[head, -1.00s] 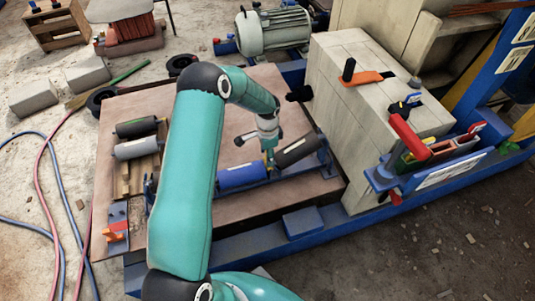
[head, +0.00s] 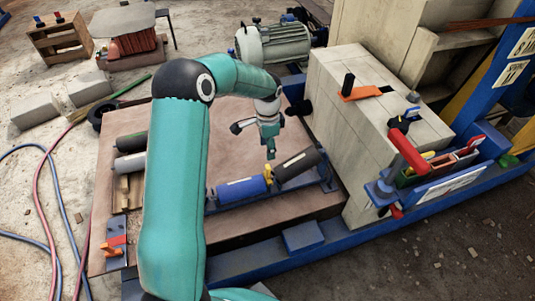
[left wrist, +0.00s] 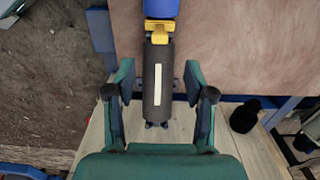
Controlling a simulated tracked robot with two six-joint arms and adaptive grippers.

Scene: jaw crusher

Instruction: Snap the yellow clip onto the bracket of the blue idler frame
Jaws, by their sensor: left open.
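The yellow clip (head: 268,175) sits at the gap between the blue roller (head: 241,190) and the dark roller (head: 297,164), on the blue idler frame (head: 326,172). In the left wrist view the clip (left wrist: 158,28) is upright across the joint between the blue roller (left wrist: 162,8) and the dark roller (left wrist: 157,80). The bracket under it is mostly hidden, and I cannot tell how firmly the clip is seated. My left gripper (head: 270,153) is open and empty above the clip, apart from it. Its spread fingers (left wrist: 158,70) show either side of the dark roller, below the clip. My right gripper is not in view.
The idler frame lies on a brown board (head: 225,120). A grey motor (head: 273,43) stands behind.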

